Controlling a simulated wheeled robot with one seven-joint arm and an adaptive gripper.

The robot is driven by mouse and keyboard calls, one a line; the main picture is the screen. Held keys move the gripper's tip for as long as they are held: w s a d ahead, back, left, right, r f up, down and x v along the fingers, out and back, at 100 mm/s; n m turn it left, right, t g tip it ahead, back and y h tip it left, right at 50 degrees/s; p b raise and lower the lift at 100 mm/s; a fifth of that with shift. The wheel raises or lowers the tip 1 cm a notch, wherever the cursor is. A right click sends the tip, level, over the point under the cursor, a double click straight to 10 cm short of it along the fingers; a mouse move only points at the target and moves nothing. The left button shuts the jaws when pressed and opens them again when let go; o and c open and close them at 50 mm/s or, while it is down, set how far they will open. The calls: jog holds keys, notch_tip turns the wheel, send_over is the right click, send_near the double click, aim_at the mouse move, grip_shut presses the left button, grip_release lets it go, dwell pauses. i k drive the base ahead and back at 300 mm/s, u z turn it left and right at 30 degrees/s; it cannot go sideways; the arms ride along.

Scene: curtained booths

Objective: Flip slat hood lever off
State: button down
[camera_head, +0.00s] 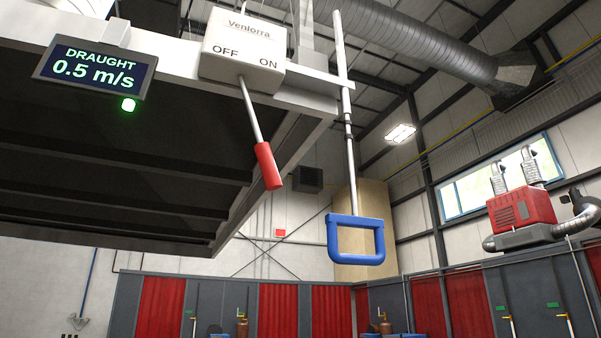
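The slat hood (110,175) hangs overhead at the left, its dark slatted underside facing down. The lever (268,165) has a grey rod and a red grip. It hangs below the box and slants down to the right, its grip end below the ON side. My gripper is not in view.
A blue loop handle (356,257) hangs on a long rod just right of the lever. A display (95,70) reads DRAUGHT 0.5 m/s beside a lit green lamp (128,105). Booths with red curtains (278,310) line the back. Open air surrounds the lever's grip.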

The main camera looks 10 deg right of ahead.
aim_at(272, 178)
jog(key=k, duration=1)
jog(key=z, duration=0.1)
